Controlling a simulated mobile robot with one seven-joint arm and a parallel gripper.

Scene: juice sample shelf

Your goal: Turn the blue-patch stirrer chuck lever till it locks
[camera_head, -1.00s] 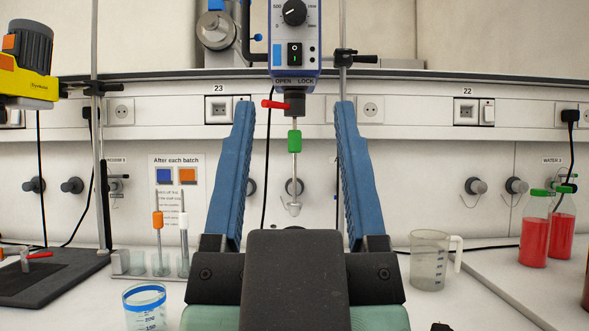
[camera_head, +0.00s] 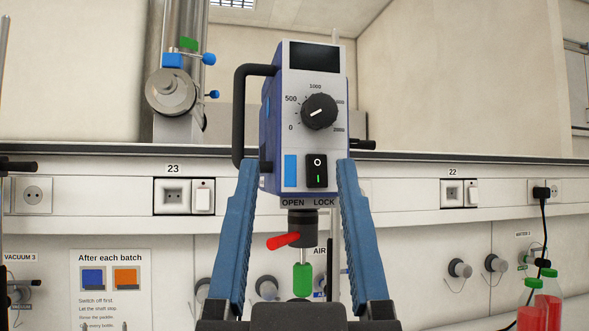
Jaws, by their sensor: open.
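The stirrer (camera_head: 298,130) with the blue patch (camera_head: 291,171) hangs upright in the middle of the head camera view. Its black chuck (camera_head: 303,229) sits under the OPEN and LOCK labels. The red chuck lever (camera_head: 283,241) points left, toward the OPEN side. A green-marked shaft (camera_head: 303,280) hangs below the chuck; its lower end is hidden behind my gripper. My gripper (camera_head: 293,168) is open and empty. Its blue fingers appear on either side of the chuck and lever, and I cannot tell how far in front of them they are.
A sign headed "After each batch" (camera_head: 109,287) is on the wall at lower left. Red bottles (camera_head: 540,312) stand at lower right. A metal column with a round clamp (camera_head: 173,92) rises behind the stirrer. The wall rail with sockets (camera_head: 405,196) runs behind.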

